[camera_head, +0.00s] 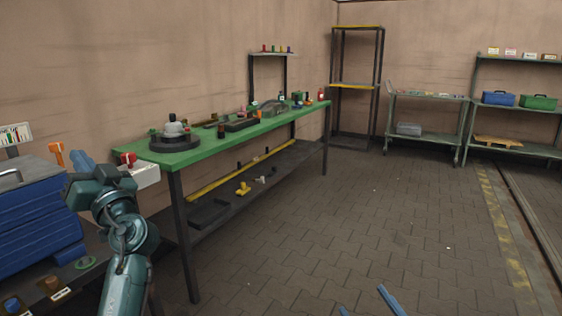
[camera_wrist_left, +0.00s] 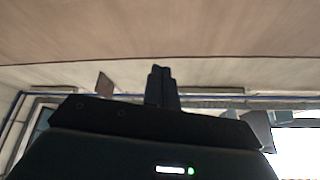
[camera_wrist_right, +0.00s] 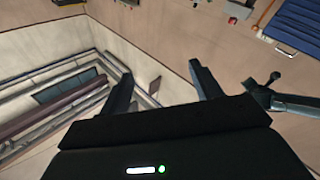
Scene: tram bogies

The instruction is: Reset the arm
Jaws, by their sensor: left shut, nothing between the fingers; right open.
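My left arm (camera_head: 124,255) rises at the lower left in the head view, bent, with its gripper (camera_head: 80,162) beside the blue tool chest and the green bench's near end. In the left wrist view the left gripper (camera_wrist_left: 161,72) has its fingers together, with nothing between them, against a plain wall or ceiling surface. My right gripper (camera_head: 364,302) shows only as two separate fingertips at the bottom edge, over the paved floor. In the right wrist view the right gripper (camera_wrist_right: 161,74) is open and empty. Most of the right arm is hidden.
A blue drawer chest (camera_head: 35,225) stands close to my left arm. A green-topped bench (camera_head: 215,150) with tools runs along the wall. A tall black rack (camera_head: 358,135) and shelves with a blue box (camera_head: 498,98) and green box (camera_head: 538,102) stand farther back. The paved floor (camera_head: 390,225) is clear.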

